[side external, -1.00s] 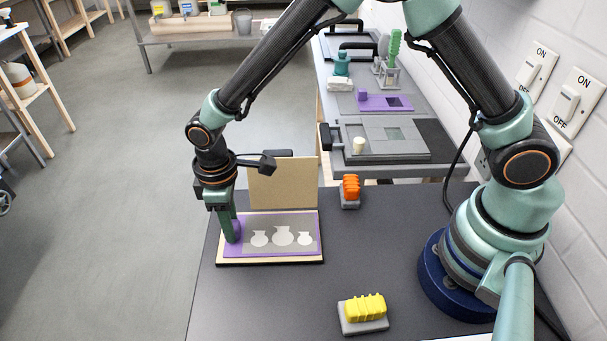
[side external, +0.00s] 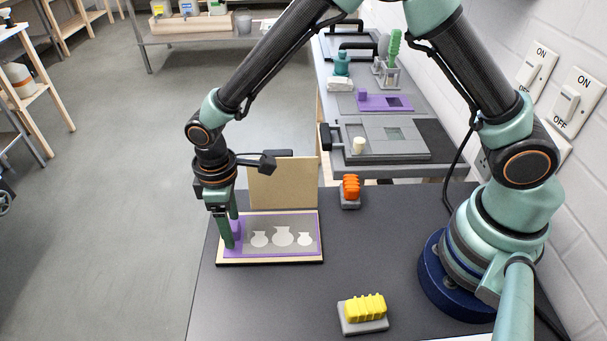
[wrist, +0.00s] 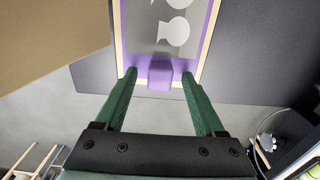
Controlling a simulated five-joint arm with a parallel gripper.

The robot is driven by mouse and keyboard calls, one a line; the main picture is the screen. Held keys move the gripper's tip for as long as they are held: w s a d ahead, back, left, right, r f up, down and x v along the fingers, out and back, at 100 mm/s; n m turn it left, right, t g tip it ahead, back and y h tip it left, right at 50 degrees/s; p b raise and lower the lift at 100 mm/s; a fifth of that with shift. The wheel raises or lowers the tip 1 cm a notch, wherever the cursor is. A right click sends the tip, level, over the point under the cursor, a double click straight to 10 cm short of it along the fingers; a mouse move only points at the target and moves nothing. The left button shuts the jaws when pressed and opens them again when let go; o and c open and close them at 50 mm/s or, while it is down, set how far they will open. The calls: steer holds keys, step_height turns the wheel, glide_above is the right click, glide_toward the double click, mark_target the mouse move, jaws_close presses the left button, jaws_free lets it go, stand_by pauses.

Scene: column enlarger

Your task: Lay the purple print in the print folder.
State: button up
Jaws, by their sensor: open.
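The purple print (side external: 280,248) has a purple border and a grey picture of white vase shapes. It lies flat in the open print folder (side external: 283,185), whose tan cover stands upright at the back. In the wrist view the purple print (wrist: 170,45) lies inside the folder's pale edge (wrist: 119,45), with a purple grip block (wrist: 160,73) at its near end. My gripper (side external: 234,232) is open at the print's left end. In the wrist view its two green fingers (wrist: 158,75) stand apart, one on each side of the block, with gaps visible.
A yellow ribbed block on a grey base (side external: 363,312) stands at the front. An orange one (side external: 350,190) stands right of the folder. A grey bench behind holds a grey easel (side external: 385,142) and a purple frame (side external: 385,102).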

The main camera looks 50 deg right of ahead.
steer(key=shift+r, duration=3.85)
step_height(320, 180, up, 12)
steer(key=shift+r, duration=0.1)
steer(key=s+d+r+m+t, duration=0.1)
steer(key=s+d+m, duration=0.3)
steer(key=d, duration=0.7)
steer(key=s+d+r+m+t, duration=0.1)
steer(key=s+d+m+t, duration=0.3)
steer(key=d, duration=0.7)
steer(key=shift+s+d+r+m+t, duration=0.35)
steer(key=shift+s+m, duration=0.15)
steer(key=shift+s, duration=0.2)
